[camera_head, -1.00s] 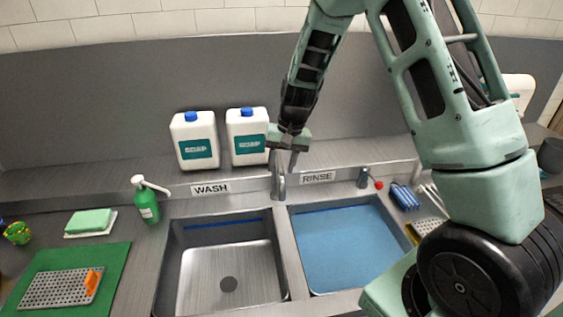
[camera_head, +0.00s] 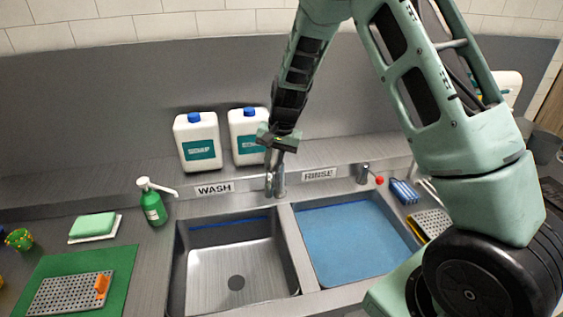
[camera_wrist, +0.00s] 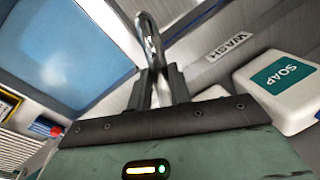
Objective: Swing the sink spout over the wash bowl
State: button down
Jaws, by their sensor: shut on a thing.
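The metal sink spout (camera_head: 280,184) stands at the back between the two bowls. My gripper (camera_head: 271,168) reaches down to it from above, and its fingers are shut on it. In the wrist view the curved chrome spout (camera_wrist: 149,38) rises between the two dark fingers of my gripper (camera_wrist: 161,88). The wash bowl (camera_head: 208,285) is the bare metal basin at the left, behind which the WASH label (camera_head: 215,188) sits. The spout's outlet is small and partly hidden by the fingers, so its exact direction is hard to tell.
The rinse bowl (camera_head: 345,245), filled with blue, lies at the right. Two white jugs (camera_head: 197,140) stand behind the sink. A green pump bottle (camera_head: 152,205) and a sponge (camera_head: 93,225) are at the left. A red-tipped tap lever (camera_head: 364,173) stands right of the spout.

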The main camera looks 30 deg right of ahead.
jog(key=shift+w+a+r+m+t+h+p, duration=0.1)
jog(key=shift+w+a+m+t+h+p, duration=0.2)
jog(key=shift+w+a+m+p, duration=0.9)
jog(key=shift+w+a+m+b, duration=0.25)
jog(key=shift+w+m+b, duration=0.2)
jog(key=shift+w+m, duration=0.2)
jog(key=c, duration=1.3)
grip_release()
jog(key=shift+s, duration=0.1)
jog(key=s+r+b, duration=0.1)
jog(key=r+b, duration=0.1)
jog(key=r, duration=0.6)
jog(key=s+d+r+b, duration=0.1)
jog(key=s+r+b, duration=0.1)
jog(key=r, duration=0.7)
jog(key=shift+d+b, duration=0.3)
jog(key=shift+b, duration=0.2)
